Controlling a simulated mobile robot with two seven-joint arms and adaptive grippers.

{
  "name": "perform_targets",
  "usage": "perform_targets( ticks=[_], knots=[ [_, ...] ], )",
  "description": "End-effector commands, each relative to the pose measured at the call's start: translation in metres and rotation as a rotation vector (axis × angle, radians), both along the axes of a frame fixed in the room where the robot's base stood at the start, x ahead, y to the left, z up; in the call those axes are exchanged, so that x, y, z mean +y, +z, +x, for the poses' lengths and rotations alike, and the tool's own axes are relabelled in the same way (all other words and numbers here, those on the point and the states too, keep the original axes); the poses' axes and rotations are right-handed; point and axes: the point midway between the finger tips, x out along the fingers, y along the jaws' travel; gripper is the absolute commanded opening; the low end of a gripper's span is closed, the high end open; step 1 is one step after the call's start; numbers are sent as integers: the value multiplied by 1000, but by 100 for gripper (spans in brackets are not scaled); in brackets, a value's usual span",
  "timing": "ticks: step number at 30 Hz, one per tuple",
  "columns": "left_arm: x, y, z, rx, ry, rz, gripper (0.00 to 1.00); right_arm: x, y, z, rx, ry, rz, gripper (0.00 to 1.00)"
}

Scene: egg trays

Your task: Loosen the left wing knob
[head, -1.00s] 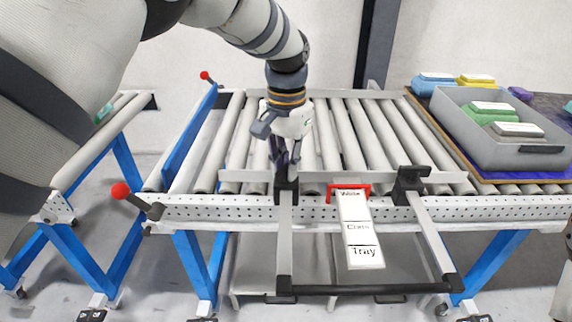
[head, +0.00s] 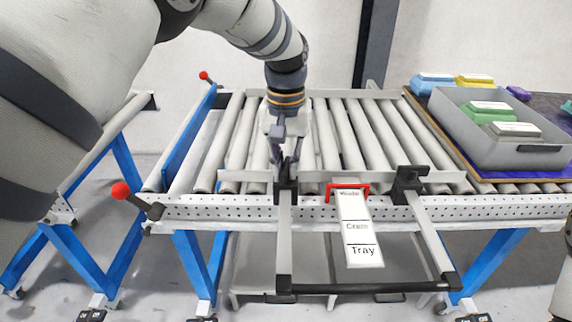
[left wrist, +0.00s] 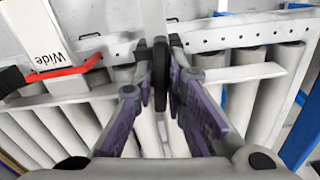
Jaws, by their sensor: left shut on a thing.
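My left gripper (head: 287,160) points down at the left black clamp (head: 286,190) on the conveyor's front rail. In the left wrist view my left gripper (left wrist: 161,75) has its purple-padded fingers closed on both sides of a dark, thin wing knob (left wrist: 160,78), the left one. In the head view the knob is hidden behind the fingers. The right black clamp (head: 408,185) stands further right on the same rail, with nothing touching it. My right gripper is not in view.
A red-framed sign (head: 348,192) with white labels hangs between the clamps. A grey frame with a black front bar (head: 370,287) juts forward below. A grey bin (head: 500,135) with coloured packs stands at the right. A red-knobbed lever (head: 121,191) is at the left.

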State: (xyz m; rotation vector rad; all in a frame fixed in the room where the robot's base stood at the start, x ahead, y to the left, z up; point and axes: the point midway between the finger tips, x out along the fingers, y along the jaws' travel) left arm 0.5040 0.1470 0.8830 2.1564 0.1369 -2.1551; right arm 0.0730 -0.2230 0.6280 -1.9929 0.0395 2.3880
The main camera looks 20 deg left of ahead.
Motion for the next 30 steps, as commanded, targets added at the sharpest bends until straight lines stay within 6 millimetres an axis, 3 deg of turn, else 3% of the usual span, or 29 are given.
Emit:
perform_targets(
  ticks=[8, 9, 11, 22, 26, 30],
  knots=[
    [1, 0, 0, -1, 0, 3, 0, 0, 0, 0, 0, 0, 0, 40],
    [1, 0, 0, -1, 0, 3, 19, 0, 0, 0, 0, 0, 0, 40],
    [1, 0, 0, -1, -1, 3, 33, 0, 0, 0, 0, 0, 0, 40],
    [1, 2, 0, -1, -1, 1, 33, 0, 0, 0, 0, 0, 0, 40],
    [1, 23, 1, -5, -1, 1, 33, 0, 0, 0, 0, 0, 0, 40],
    [1, 63, 1, -6, 0, 0, 33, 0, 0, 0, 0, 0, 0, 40]
  ],
)
